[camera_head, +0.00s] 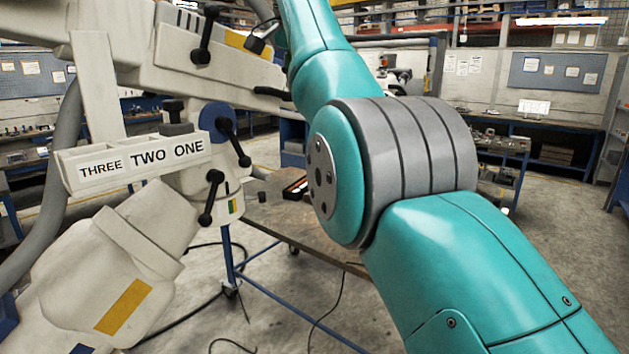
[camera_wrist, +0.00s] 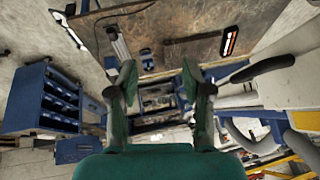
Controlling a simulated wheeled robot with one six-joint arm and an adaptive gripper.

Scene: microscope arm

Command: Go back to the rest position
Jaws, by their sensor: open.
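My gripper (camera_wrist: 158,80) is open and empty in the wrist view, its two green fingers spread apart. It hangs in the air over the edge of a brown-topped table (camera_wrist: 185,22). In the head view my teal arm crosses the middle and right, and the gripper itself is out of sight. The white microscope arm (camera_head: 135,250) stands at the left with black knobs. Its holder (camera_head: 135,160) carries the labels THREE, TWO and ONE. A dark grey piece (camera_head: 176,129) sits at the holder's back edge, behind TWO and ONE.
A dark device with an orange mark (camera_wrist: 231,41) lies on the table. A black handle (camera_wrist: 262,68) juts in close to the right of my gripper. A blue shelf unit (camera_wrist: 42,98) stands at the left. In the head view, cables (camera_head: 325,310) lie on the floor.

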